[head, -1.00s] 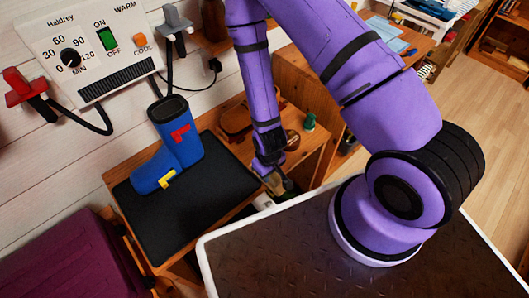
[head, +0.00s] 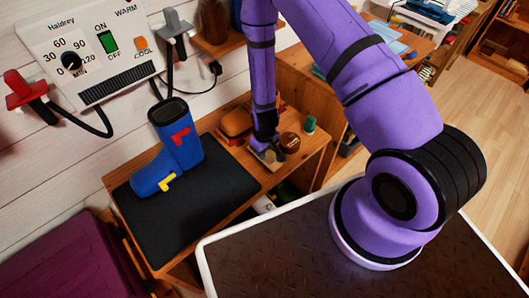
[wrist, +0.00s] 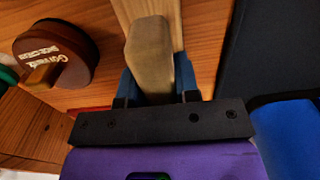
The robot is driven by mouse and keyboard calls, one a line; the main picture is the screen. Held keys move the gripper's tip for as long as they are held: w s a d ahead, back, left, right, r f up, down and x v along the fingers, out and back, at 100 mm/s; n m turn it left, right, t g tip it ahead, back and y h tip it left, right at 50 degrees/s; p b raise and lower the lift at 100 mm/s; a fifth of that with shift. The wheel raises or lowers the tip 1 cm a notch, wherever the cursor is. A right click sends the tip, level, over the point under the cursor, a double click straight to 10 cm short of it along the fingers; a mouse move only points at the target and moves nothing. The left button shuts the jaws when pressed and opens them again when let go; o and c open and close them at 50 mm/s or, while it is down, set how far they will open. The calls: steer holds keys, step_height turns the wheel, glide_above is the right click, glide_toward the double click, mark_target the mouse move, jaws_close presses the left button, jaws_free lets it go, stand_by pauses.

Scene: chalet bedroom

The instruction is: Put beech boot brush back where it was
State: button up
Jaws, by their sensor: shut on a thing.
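My gripper (head: 266,153) is over the right part of the wooden bench, near its front edge. It is shut on the beech boot brush (wrist: 149,52), a pale wooden piece that lies between the blue fingers in the wrist view. In the head view only a small tan part of the brush (head: 273,157) shows beside the fingertips. The brush is close above the wood; I cannot tell whether it touches. Its bristles are hidden.
A round brown shoe cream tin (head: 290,142) and a green-topped item (head: 309,124) stand right of my gripper. A brown item (head: 235,123) lies behind left. A black mat (head: 225,185) with blue boots (head: 180,145) is left. A dryer control panel (head: 85,50) hangs above.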

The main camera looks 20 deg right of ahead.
steer(key=shift+f, duration=0.45)
steer(key=shift+f, duration=0.1)
steer(key=o, duration=0.9)
